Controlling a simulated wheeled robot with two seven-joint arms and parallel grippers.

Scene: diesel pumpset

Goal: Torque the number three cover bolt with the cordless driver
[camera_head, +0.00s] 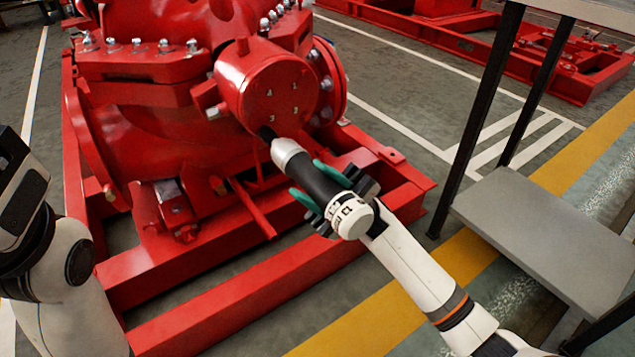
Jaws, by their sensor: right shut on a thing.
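The round red cover (262,80) on the pump faces me, with the numbers 4, 1, 3 and 2 on it. The 3 is at its lower left. The cordless driver (310,172) has a black body, a pale nose and a white end ring. My right gripper (335,190), with teal pads, is shut around its body. The driver tilts up and left, its dark tip at the cover's lower edge just below the 3. The number three bolt is hidden or too small to tell, and so is any contact. My left arm shows at the left edge; its fingers are not visible.
The red pump casing (150,130) with bolted flanges stands on a red base frame (215,305). A grey table with dark legs and a lower shelf (550,235) stands close at the right. Open floor with yellow and white lines lies between them.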

